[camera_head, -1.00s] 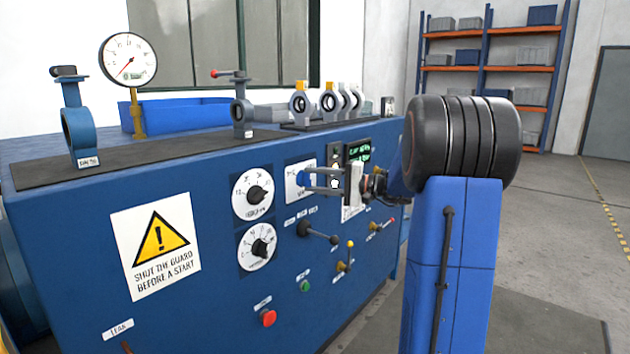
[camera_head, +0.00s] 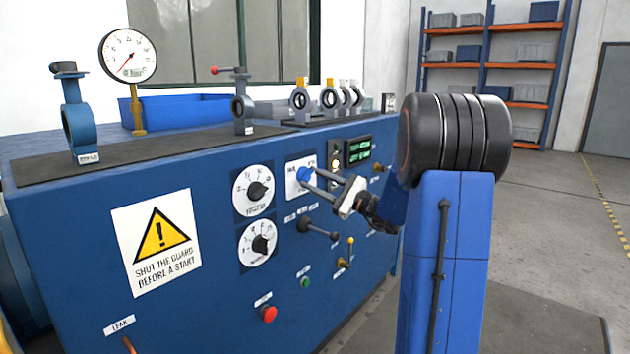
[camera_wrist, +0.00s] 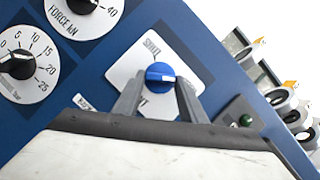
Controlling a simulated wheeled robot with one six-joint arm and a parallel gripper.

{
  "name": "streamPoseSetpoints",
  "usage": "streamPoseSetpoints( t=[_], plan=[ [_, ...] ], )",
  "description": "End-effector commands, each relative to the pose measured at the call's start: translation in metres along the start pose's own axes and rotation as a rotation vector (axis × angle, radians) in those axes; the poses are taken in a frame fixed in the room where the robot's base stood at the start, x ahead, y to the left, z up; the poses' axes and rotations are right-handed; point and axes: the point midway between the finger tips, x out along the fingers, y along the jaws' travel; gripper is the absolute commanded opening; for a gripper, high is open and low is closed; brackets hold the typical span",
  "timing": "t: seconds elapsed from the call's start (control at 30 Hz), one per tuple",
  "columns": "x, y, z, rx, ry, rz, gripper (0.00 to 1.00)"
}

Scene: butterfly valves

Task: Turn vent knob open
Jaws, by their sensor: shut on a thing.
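The blue knob (camera_head: 304,174) sits on a white plate (camera_head: 293,189) on the bench's front panel. In the wrist view the knob (camera_wrist: 160,73) has a pale mark on its right side, and the white plate (camera_wrist: 124,73) bears the word SHUT above it. My gripper (camera_head: 309,180) is shut on the blue knob. In the wrist view my gripper (camera_wrist: 160,80) has one finger on each side of the knob. The lower part of the plate is partly hidden by my gripper.
Two white dials (camera_head: 254,190) (camera_head: 258,244) are left of the knob. A dark lever (camera_head: 318,229) lies just below my gripper. A red button (camera_head: 269,313), a green button (camera_head: 306,283) and a lit display (camera_head: 357,149) are on the same panel.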

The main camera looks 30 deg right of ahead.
Motion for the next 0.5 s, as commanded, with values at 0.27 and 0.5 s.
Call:
streamPoseSetpoints(
  t=[0.27, 0.5],
  plan=[
    [0.0007, 0.0022, 0.0, 0.112, 0.0, -0.045, 0.15],
    [0.0007, 0.0023, 0.0, 0.145, 0.001, -0.058, 0.15]
  ],
)
